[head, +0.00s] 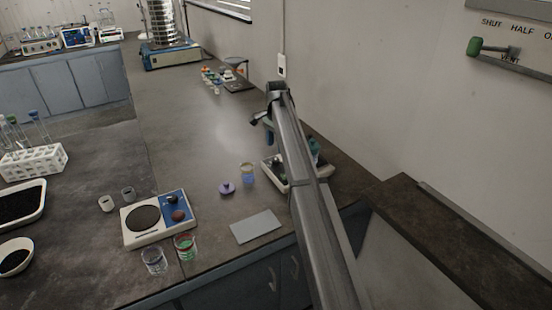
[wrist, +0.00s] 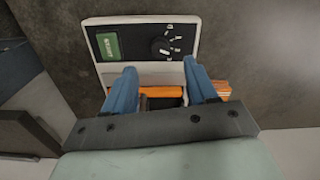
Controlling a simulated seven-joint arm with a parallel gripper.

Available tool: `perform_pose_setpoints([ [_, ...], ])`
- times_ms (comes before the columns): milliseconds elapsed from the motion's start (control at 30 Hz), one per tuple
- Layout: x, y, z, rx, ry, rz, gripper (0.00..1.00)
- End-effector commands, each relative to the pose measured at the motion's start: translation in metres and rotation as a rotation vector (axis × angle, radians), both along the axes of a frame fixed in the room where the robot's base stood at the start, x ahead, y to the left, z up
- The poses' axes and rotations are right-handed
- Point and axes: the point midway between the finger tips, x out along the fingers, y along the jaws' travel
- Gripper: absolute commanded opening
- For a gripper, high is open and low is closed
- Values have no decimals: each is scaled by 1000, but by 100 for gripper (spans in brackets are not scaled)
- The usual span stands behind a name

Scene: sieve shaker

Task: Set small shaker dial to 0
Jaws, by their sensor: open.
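The small shaker shows in the wrist view as a white-framed unit with a black panel (wrist: 139,44). Its black dial (wrist: 161,46) is on the right of the panel, with small white marks around it, too small to read. A green START button (wrist: 109,46) is on the left. My gripper (wrist: 160,68) is open, with blue fingers apart and nothing held. The fingertips are in front of the panel's near edge, the dial lying beyond them, slightly right of the middle. In the head view, my gripper (head: 269,134) hangs above the shaker (head: 270,170), which my arm partly hides.
An orange part (wrist: 160,93) shows between the fingers. Left of the shaker are a jar (head: 247,174), a purple knobbed piece (head: 227,188), a grey plate (head: 256,226) and a balance (head: 158,236). A wall rises on the right.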

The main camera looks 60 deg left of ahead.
Motion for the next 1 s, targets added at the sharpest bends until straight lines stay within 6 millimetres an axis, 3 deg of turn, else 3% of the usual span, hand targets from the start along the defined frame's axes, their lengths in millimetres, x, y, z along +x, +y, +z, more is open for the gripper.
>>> perform_pose_setpoints([
  [200,0,-1,-38,-1,1,0,57],
  [433,0,0,-61,0,0,0,57],
  [867,0,0,-69,0,0,0,57],
  [1000,0,0,-69,0,0,0,45],
])
